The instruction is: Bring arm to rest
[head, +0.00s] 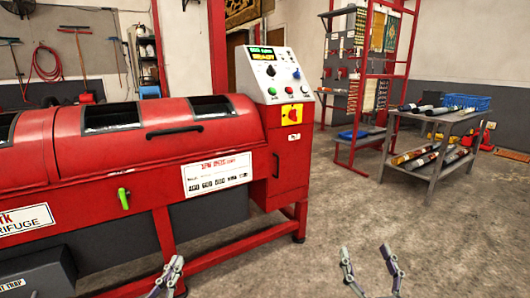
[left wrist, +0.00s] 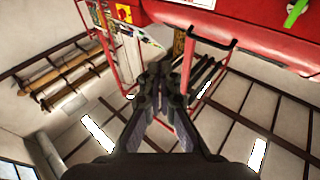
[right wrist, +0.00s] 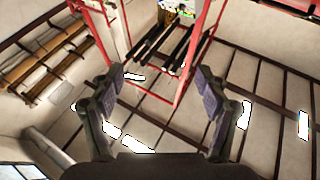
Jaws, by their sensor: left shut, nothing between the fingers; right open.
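My left gripper (head: 170,272) shows at the bottom of the head view, in front of the red centrifuge, with its fingers together and nothing between them. In the left wrist view its fingers (left wrist: 160,85) meet, and they are empty. My right gripper (head: 370,268) is at the bottom right of the head view, over bare floor, with its fingers spread apart. In the right wrist view its fingers (right wrist: 160,90) are wide open with nothing between them. Both grippers appear clear of the machine. The arms behind them are mostly out of the head view.
The red centrifuge (head: 150,145) with its control panel (head: 272,75) fills the left and middle. A grey cart (head: 440,125) with rolled items and a blue crate (head: 467,102) stands at right. A red rack (head: 365,60) is behind. The concrete floor (head: 440,225) at front right is clear.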

